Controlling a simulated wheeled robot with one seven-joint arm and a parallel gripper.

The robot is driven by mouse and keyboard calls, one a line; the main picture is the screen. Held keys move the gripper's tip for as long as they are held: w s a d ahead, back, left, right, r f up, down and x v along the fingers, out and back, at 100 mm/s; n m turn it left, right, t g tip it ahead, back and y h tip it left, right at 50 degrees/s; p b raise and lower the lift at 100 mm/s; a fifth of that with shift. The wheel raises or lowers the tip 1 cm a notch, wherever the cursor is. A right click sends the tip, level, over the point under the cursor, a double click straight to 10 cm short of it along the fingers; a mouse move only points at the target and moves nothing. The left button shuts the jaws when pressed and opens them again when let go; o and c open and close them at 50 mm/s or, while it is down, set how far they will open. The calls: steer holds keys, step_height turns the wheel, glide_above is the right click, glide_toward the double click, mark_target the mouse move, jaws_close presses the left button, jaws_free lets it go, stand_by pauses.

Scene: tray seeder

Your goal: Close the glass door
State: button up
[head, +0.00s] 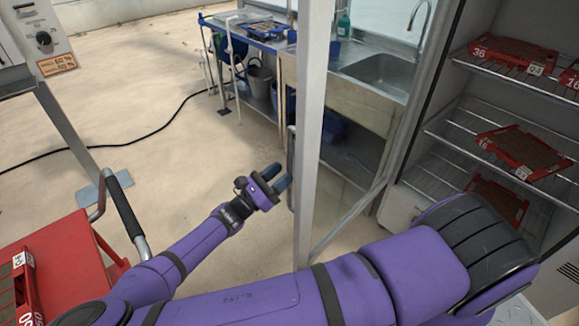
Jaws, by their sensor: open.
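The glass door (311,120) stands open, swung out from the cabinet (402,210) on the right. Its pale metal frame shows as a tall upright with a bottom rail, and I see the sink bench through its glass. A dark upright handle (291,155) is on the left side of the frame. My gripper (281,181) is open at the handle's lower part, with its blue fingertips close to it. I cannot tell whether they touch it. My purple arm crosses the foreground and hides the lower part of the cabinet.
Wire shelves in the cabinet hold red trays (512,54). A red cart (70,265) with a black handle stands at the lower left. A steel sink bench (375,75) is behind the door. A black cable (130,138) crosses the otherwise clear floor at left.

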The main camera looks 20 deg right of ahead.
steer(key=shift+x, duration=1.75)
jaws_close()
